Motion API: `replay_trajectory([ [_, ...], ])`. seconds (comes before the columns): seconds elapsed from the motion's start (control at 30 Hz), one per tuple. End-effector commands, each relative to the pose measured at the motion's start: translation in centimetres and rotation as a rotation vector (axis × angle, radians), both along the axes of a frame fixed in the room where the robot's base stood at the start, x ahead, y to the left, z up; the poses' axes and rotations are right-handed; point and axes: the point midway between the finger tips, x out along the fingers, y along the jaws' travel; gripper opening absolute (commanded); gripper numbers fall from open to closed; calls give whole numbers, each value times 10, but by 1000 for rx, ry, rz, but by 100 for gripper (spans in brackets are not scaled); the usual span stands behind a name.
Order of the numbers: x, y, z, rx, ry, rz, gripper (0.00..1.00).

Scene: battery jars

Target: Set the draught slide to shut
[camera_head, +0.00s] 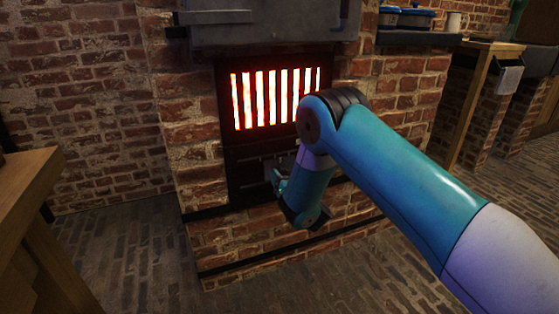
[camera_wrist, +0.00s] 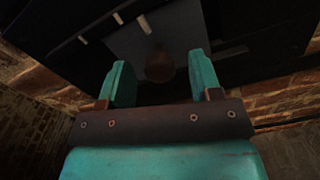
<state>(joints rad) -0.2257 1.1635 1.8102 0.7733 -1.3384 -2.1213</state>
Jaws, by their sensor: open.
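The draught slide is a grey plate (camera_wrist: 126,42) set in a dark iron front, seen in the wrist view. A round brown knob (camera_wrist: 160,66) stands out from it. My gripper (camera_wrist: 158,60) is open, with one teal finger on each side of the knob and a gap to both; I cannot tell how deep the knob sits between them. In the head view my gripper (camera_head: 275,180) is at the iron front below the fire, and my arm hides part of the slide. Small pale marks (camera_wrist: 117,18) show near the plate; their meaning is not readable.
A glowing barred fire grate (camera_head: 275,97) is just above my gripper, in a brick stove (camera_head: 195,140). A brick ledge (camera_head: 235,240) juts out below. A wooden table (camera_head: 30,190) stands at left. Brick floor in front is clear.

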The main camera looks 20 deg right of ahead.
Motion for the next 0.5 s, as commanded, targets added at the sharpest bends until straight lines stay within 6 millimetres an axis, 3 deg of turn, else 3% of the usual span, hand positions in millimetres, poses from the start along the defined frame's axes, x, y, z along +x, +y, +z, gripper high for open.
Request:
replay_trajectory([
  [0.43,4,1,-1,0,1,0,58],
  [0.47,4,1,-1,0,0,0,56],
  [0.5,4,1,-1,0,0,0,47],
])
